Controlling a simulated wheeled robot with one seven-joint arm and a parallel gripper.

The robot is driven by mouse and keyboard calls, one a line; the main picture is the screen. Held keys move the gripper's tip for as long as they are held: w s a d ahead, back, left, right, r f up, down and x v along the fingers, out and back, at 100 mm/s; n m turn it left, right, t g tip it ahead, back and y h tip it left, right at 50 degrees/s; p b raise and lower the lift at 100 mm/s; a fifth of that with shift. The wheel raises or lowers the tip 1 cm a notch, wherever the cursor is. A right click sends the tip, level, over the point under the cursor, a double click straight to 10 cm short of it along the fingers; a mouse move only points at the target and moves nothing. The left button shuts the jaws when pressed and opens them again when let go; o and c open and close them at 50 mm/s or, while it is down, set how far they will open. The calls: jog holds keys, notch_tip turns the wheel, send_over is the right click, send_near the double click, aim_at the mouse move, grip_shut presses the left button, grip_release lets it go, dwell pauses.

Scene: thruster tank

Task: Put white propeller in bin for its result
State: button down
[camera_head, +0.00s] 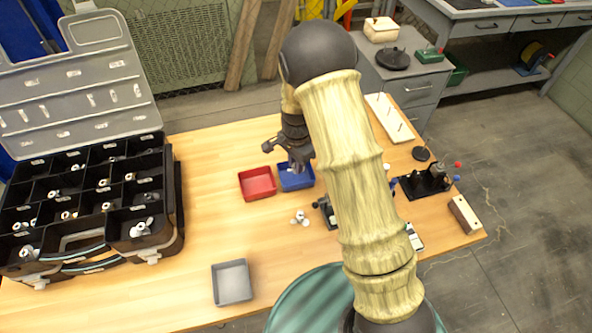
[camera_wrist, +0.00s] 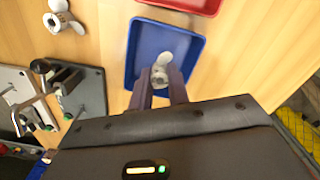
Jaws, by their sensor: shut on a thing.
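A white propeller (camera_wrist: 160,72) is between my gripper's fingertips in the wrist view, over the blue bin. My gripper (camera_wrist: 160,82) is shut on it; in the head view my gripper (camera_head: 298,163) hangs above the blue bin (camera_head: 296,183). The blue bin also shows in the wrist view (camera_wrist: 190,63). Whether the propeller touches the bin floor I cannot tell. The red bin (camera_head: 257,184) is just left of the blue one and looks empty. A grey bin (camera_head: 232,283) stands near the front of the table, also empty.
Another white propeller (camera_head: 300,218) lies loose on the table. A fixture with clamps (camera_wrist: 60,95) is beside the blue bin. An open compartment case (camera_head: 88,205) with several propellers fills the left side. A black stand (camera_head: 428,181) is at right. The table's centre left is clear.

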aim_at(296, 179)
jog(key=shift+f, duration=1.85)
jog(key=shift+f, duration=0.15)
jog(key=c, duration=1.3)
grip_release()
jog(key=shift+c, duration=0.2)
notch_tip(296, 179, up, 12)
jog(key=shift+d+r, duration=0.15)
jog(key=shift+r, duration=0.05)
